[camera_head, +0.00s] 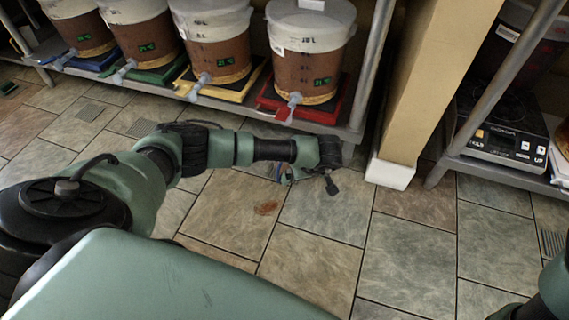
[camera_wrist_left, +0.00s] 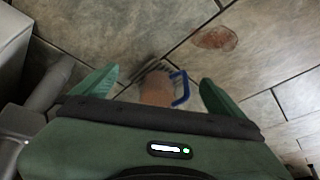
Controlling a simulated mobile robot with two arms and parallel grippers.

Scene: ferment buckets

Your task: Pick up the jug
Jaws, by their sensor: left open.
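A small object with a blue handle, apparently the jug (camera_wrist_left: 180,88), shows in the left wrist view between the two green fingers. Its brownish, see-through body is partly hidden behind my gripper's edge. In the head view only a small bluish bit of the jug (camera_head: 284,178) shows beside the end of my left arm, low near the floor. My left gripper (camera_wrist_left: 158,78) is open, its fingers apart on either side of the jug. In the head view the gripper (camera_head: 330,184) is small and dark. My right gripper is not in view.
Several brown-filled buckets (camera_head: 310,70) with taps stand on coloured trays, including a red one (camera_head: 335,108), on a low shelf. A tan post with a white foot (camera_head: 390,173) stands right of it. A scale (camera_head: 505,143) sits on the right shelf. A reddish stain (camera_head: 267,208) marks the tiled floor.

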